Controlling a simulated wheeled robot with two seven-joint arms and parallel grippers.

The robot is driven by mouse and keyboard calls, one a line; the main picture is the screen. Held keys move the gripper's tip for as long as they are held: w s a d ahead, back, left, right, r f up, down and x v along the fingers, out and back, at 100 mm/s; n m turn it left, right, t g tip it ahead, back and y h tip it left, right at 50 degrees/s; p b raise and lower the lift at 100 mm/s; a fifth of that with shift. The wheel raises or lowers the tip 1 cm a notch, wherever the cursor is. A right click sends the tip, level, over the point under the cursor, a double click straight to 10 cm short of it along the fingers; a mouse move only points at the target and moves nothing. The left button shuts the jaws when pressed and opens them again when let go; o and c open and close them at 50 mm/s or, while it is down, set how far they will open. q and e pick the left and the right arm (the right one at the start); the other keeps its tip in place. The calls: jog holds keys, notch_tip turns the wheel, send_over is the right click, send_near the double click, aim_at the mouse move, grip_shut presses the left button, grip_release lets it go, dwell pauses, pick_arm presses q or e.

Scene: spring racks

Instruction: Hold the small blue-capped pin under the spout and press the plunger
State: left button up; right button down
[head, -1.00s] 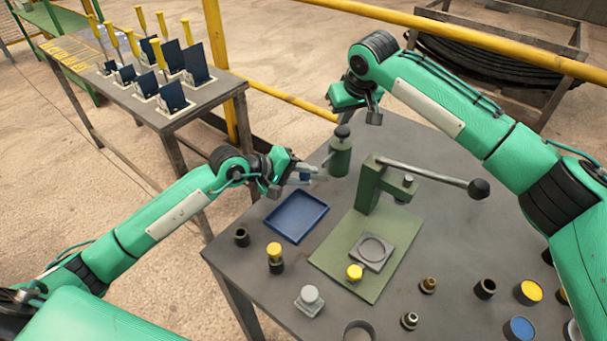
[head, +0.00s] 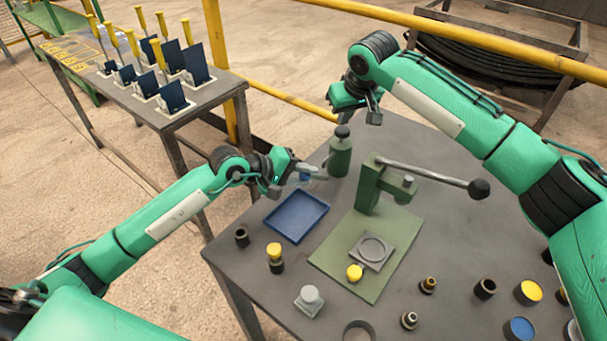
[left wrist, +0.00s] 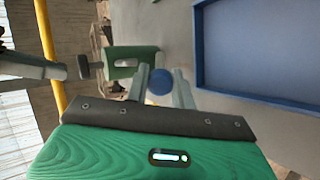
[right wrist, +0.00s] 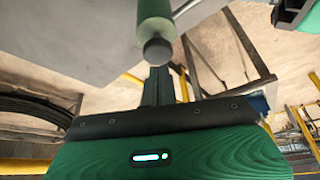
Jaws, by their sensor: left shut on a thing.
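The small blue-capped pin shows its blue cap (left wrist: 159,82) between the fingers of my left gripper (left wrist: 160,86). In the head view my left gripper (head: 308,172) is shut on the pin, just left of the green dispenser bottle (head: 340,160). The bottle's dark plunger knob (head: 342,131) is on top. The spout is hard to make out, so I cannot tell whether the pin is exactly under it. My right gripper (head: 360,108) is above the plunger. In the right wrist view its fingers (right wrist: 158,80) look closed together, close to the knob (right wrist: 158,51); contact is unclear.
A blue tray (head: 297,217) lies in front of the bottle. A green lever press (head: 370,190) stands to the right. Several pins, caps and bushings lie along the near table edge. A rack table (head: 150,85) stands at the back left.

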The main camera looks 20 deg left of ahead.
aim_at(342, 130)
jog(key=shift+f, duration=0.1)
jog(key=shift+f, duration=1.45)
jog(key=shift+r, duration=1.45)
jog(key=shift+r, duration=0.1)
notch_tip(342, 130, up, 6)
jog(key=shift+f, duration=0.1)
pick_arm(q)
jog(key=shift+a, duration=0.1)
dwell(1.7)
